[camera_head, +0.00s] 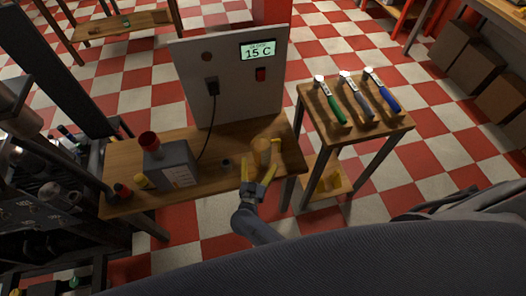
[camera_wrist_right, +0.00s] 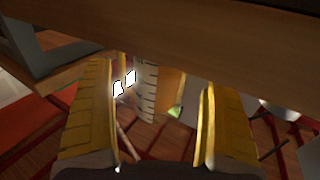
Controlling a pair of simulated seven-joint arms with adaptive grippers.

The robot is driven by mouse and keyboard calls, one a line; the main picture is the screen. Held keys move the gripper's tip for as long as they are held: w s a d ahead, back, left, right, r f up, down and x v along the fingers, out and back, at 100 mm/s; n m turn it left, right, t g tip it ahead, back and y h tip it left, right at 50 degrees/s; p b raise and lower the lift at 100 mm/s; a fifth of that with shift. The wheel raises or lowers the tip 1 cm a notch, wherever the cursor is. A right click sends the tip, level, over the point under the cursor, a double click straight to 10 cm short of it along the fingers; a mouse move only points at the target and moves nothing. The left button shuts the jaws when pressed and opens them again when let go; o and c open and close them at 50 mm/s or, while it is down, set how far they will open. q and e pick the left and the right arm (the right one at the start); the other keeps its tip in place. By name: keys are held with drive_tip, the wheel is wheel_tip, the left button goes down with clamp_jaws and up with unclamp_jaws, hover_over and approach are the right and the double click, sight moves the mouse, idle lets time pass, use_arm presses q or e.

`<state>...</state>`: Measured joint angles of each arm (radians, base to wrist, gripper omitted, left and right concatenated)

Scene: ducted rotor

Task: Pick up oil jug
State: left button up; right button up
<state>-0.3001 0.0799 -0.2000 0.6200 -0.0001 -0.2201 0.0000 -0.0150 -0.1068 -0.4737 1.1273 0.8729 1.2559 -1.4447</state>
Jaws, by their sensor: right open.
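A tan, amber-looking vessel, which looks like the oil jug (camera_head: 262,151), stands near the right front of the wooden bench (camera_head: 222,184). My right gripper (camera_head: 257,172) is open, its yellow fingers at the bench's front edge, just in front of the jug. I cannot tell whether they touch it. In the right wrist view the two fingers (camera_wrist_right: 158,115) stand wide apart. A pale strip with dark graduation marks (camera_wrist_right: 147,92) and an orange-tan patch show beyond the gap; I cannot tell if they belong to the jug. My left gripper is not in view.
A grey box with a red funnel (camera_head: 172,166) stands left on the bench. A small dark cup (camera_head: 227,165) lies between box and jug. A panel reading 15 C (camera_head: 222,100) rises behind. A side table (camera_head: 390,126) holds three handled tools. A wooden edge (camera_wrist_right: 200,40) crosses the wrist view.

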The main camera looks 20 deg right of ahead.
drive_tip(key=shift+x, duration=2.45)
drive_tip(key=c, duration=1.7)
